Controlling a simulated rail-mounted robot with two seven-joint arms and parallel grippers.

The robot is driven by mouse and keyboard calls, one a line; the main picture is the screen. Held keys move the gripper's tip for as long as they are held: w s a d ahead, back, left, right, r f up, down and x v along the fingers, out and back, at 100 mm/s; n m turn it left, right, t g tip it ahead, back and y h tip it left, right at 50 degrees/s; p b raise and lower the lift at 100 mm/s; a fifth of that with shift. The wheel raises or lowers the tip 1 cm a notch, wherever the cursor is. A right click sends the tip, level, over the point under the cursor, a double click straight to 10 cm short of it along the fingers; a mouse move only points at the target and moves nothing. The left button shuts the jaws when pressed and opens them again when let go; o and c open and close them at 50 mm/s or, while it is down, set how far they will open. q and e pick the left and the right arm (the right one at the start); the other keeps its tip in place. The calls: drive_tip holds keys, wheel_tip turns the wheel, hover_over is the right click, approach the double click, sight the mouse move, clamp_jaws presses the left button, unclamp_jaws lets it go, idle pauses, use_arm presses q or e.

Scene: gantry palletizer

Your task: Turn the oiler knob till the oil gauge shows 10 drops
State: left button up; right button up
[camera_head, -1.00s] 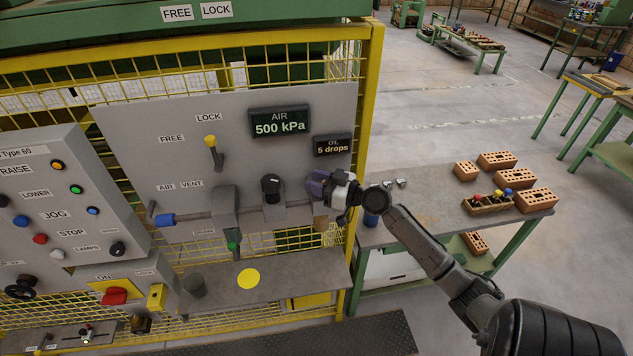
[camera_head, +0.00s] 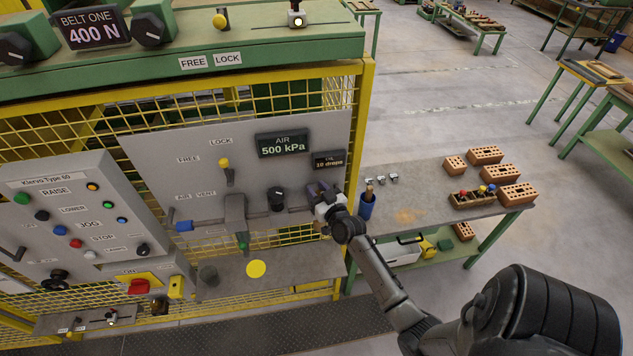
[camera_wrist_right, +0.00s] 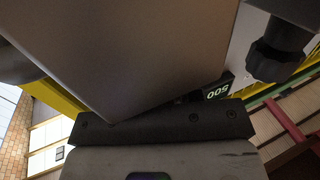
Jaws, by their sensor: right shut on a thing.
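The oil gauge (camera_head: 329,160) is a small dark display at the right of the grey panel in the head view and reads 10 drops. My right gripper (camera_head: 320,192) is just below it at the panel's right edge, shut on the oiler knob, which the gripper and wrist hide. The right wrist view shows a large grey surface close up, a black knob (camera_wrist_right: 278,50) at the upper right and part of the air display (camera_wrist_right: 217,92) upside down. My left gripper is not in view.
The air gauge (camera_head: 283,144) reads 500 kPa. A black regulator knob (camera_head: 277,199) is left of my gripper. A button box (camera_head: 75,215) stands at left.

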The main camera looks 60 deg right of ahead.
drive_tip(key=shift+m+g+h, duration=0.6)
drive_tip(key=shift+m+h, duration=0.2)
drive_tip(key=shift+h, duration=0.3)
drive_tip(key=shift+d, duration=0.1)
drive_tip(key=o, duration=0.9)
drive_tip(key=shift+s, duration=0.1)
drive_tip(key=v, duration=1.2)
